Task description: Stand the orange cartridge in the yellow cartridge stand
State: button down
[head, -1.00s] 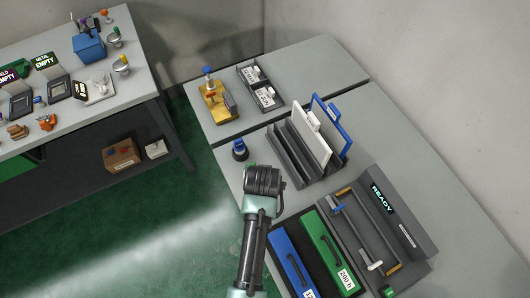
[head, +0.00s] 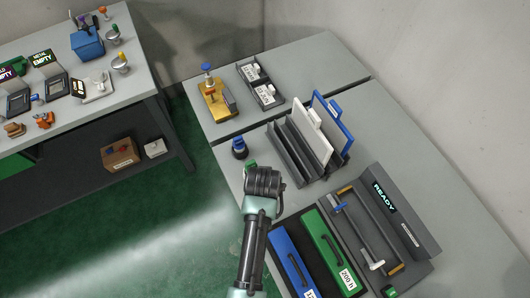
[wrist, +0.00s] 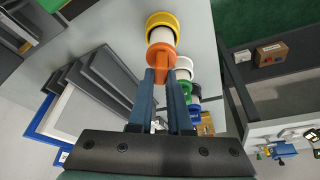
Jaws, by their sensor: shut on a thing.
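The orange cartridge (wrist: 159,60) is between the fingertips of my gripper (wrist: 164,78) in the wrist view, and the jaws are shut on its orange end. A white section lies beyond the orange part. The yellow cartridge stand (wrist: 163,19) shows as a yellow ring around or just behind that white section. I cannot tell whether the cartridge is inside the ring or in front of it. In the head view my gripper (head: 264,182) is over the near-left edge of the grey table and hides the cartridge and the yellow stand.
A green-topped piece (head: 250,165) and a blue-topped piece (head: 239,148) stand just beyond my gripper. A dark slotted rack (head: 290,155) with white and blue panels is to the right. Green (head: 332,250) and blue (head: 291,264) cases lie nearer. Bare table is at the far right.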

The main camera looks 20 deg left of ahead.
jog(key=shift+f+b, duration=0.5)
jog(key=shift+f, duration=0.3)
jog(key=shift+c, duration=1.8)
grip_release()
jog(key=shift+r, duration=0.1)
jog(key=shift+r+p, duration=2.9)
jog(key=shift+p, duration=0.15)
